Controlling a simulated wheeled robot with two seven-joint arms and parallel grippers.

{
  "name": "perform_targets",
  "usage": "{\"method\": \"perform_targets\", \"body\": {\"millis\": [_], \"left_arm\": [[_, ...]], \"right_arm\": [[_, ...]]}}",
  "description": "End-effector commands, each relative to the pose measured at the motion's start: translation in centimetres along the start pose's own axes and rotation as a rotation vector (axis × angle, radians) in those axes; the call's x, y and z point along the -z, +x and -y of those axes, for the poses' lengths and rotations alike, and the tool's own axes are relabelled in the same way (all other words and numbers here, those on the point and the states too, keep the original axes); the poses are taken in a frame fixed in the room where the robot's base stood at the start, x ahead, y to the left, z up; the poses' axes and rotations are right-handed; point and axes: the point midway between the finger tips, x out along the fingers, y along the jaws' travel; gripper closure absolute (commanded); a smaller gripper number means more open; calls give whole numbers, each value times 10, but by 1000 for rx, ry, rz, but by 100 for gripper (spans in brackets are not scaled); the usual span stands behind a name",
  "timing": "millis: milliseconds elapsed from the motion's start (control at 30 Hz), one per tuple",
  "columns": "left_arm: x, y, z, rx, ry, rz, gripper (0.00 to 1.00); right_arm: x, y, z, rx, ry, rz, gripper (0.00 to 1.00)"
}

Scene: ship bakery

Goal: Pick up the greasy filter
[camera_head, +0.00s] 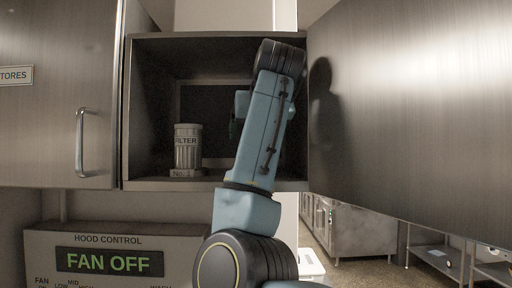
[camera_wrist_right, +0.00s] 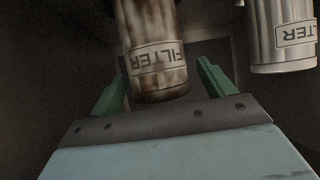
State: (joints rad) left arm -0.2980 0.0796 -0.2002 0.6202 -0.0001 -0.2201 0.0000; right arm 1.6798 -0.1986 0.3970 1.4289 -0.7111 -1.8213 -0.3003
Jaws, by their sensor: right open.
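The greasy filter (camera_wrist_right: 152,38) is a cylinder with brown stains and a FILTER label, upside down in the right wrist view. My right gripper (camera_wrist_right: 163,72) is open, with its green fingers on either side of the lower part of the filter as pictured. I cannot tell whether either finger touches it. In the head view my right arm reaches into the open cabinet and hides the greasy filter. My left gripper is not in view.
An open door (camera_head: 420,110) is at right. The hood control panel (camera_head: 120,255) reads FAN OFF.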

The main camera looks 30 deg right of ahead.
Motion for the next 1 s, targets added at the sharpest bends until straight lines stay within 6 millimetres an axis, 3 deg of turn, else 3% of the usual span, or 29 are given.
{"method": "perform_targets", "body": {"millis": [67,467,767,1000], "left_arm": [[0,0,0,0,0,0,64],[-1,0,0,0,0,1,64],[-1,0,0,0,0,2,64],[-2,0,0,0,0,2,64]], "right_arm": [[0,0,0,-1,0,0,21],[0,0,0,-1,0,0,74],[2,-2,0,-1,0,-3,75],[18,-13,2,0,0,-5,75]]}}
